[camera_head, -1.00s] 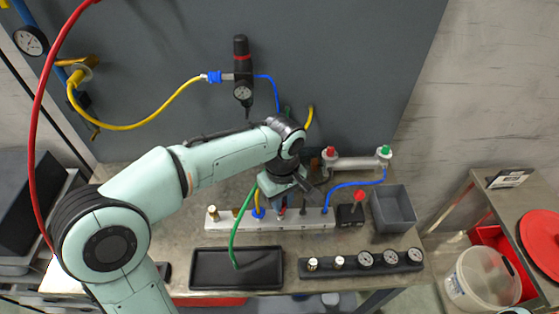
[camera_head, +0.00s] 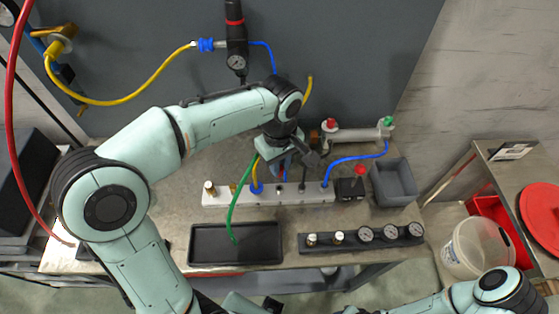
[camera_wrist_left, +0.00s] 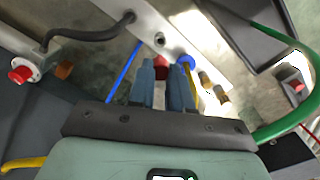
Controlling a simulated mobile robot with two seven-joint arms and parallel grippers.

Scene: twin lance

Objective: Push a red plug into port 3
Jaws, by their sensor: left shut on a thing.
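My left gripper (camera_head: 281,172) is shut on a red plug, seen between the two blue-grey fingers in the left wrist view (camera_wrist_left: 160,68). The fingers hide much of the plug. It is over or just behind the pale manifold block (camera_head: 268,198); the left wrist view also shows the block (camera_wrist_left: 185,32). An open hole (camera_wrist_left: 160,39) shows in the block there. I cannot read port numbers or tell whether the plug touches the block. A blue-collared yellow hose fitting (camera_head: 257,188) sits beside the gripper. My right gripper is not in view.
A black tray (camera_head: 236,258) with a green hose (camera_head: 238,195) over its edge lies in front. A gauge strip (camera_head: 361,237), a red-knobbed black box (camera_head: 350,188) and a grey bin (camera_head: 393,182) stand to the right. A blue hose (camera_head: 345,160) loops to the block.

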